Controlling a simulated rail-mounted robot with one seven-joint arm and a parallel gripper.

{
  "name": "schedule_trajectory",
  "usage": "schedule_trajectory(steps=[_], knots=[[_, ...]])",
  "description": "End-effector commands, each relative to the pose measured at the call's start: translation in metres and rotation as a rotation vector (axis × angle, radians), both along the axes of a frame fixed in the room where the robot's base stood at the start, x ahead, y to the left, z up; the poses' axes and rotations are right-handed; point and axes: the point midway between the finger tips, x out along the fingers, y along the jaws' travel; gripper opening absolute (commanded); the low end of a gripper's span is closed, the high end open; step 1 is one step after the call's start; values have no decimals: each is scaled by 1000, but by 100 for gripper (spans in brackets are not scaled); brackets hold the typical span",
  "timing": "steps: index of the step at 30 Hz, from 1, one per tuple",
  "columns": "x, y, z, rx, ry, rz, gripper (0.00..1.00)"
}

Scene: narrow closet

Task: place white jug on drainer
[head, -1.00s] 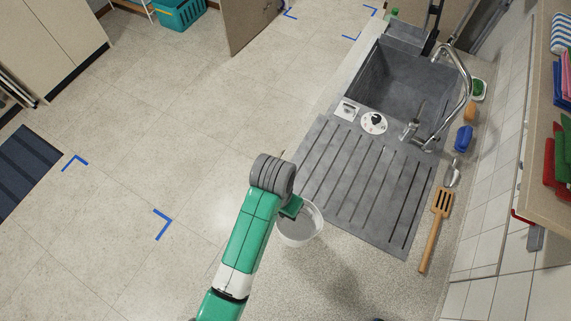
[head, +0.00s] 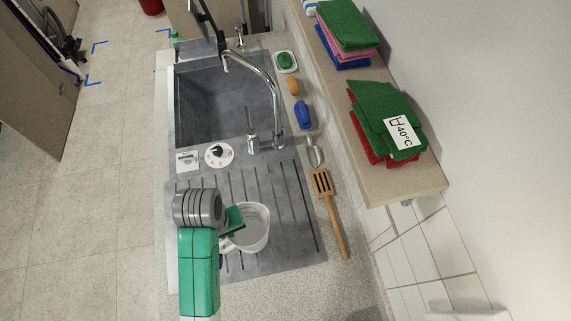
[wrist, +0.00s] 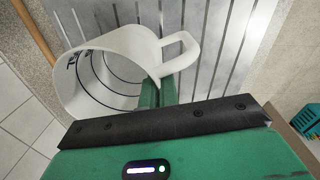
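The white jug (head: 252,228) is over the grooved grey drainer (head: 297,235), in its front part; I cannot tell whether it touches the surface. My gripper (head: 236,222) is at the jug's left side, where the handle is. In the wrist view, the green fingers (wrist: 160,92) are close together at the lower end of the jug's handle (wrist: 188,50), shut on it. The jug's open mouth (wrist: 100,80) shows to the left of the fingers, with dark ring marks inside. The drainer's grooves (wrist: 228,30) show behind the jug.
The grey sink (head: 215,105) with its tall tap (head: 270,90) lies beyond the drainer. A wooden slotted spatula (head: 330,205) and a metal scoop (head: 315,155) lie to the right. A shelf (head: 405,185) with folded cloths overhangs the right side. The drainer's right part is clear.

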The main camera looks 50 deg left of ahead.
Motion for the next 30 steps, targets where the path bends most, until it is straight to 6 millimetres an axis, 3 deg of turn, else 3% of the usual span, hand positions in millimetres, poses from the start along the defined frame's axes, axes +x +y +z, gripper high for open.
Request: schedule_trajectory(steps=[5, 8, 15, 21, 30], knots=[[-3, 1, 0, 0, 1, 25, 0], [8, 14, 0, 1, 0, 23, 0], [55, 75, -7, 2, -1, 22, 0], [86, 116, -13, 1, 1, 20, 0], [95, 127, -18, -1, 1, 20, 0]])
